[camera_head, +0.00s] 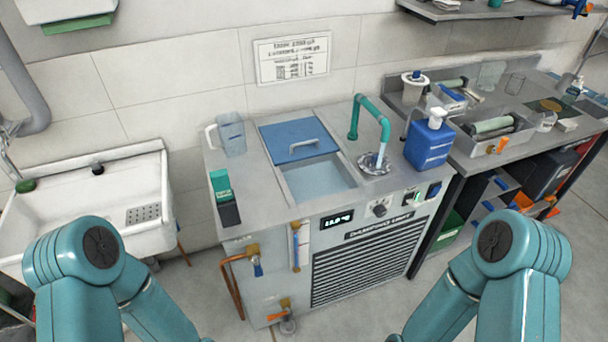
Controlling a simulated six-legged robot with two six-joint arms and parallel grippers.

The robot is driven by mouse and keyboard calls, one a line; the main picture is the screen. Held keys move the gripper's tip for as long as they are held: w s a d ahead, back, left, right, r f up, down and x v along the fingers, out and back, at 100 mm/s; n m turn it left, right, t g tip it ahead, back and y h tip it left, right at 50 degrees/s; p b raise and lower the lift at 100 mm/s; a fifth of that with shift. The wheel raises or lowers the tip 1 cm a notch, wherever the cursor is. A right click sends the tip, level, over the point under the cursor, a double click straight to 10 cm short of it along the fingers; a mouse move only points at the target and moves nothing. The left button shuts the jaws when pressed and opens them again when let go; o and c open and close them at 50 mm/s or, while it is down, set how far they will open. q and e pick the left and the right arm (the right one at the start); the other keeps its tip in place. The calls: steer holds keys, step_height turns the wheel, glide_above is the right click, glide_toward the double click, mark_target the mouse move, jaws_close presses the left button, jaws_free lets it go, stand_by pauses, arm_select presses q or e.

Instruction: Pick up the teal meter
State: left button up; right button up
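A small upright teal block, which looks like the teal meter (220,182), stands at the left front edge of the dampening unit's grey top (270,200). A black piece (229,214) sits directly in front of it; I cannot tell whether they are joined. Teal links of both my arms show at the bottom left and bottom right. Neither gripper is in view.
A clear jug (232,136) stands behind the meter. To its right are a water basin (318,181) with a blue lid (299,138), a teal tap (370,112) and a blue bottle (429,143). A white sink (90,190) is at left. Brass valves (253,252) stick out from the unit's front.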

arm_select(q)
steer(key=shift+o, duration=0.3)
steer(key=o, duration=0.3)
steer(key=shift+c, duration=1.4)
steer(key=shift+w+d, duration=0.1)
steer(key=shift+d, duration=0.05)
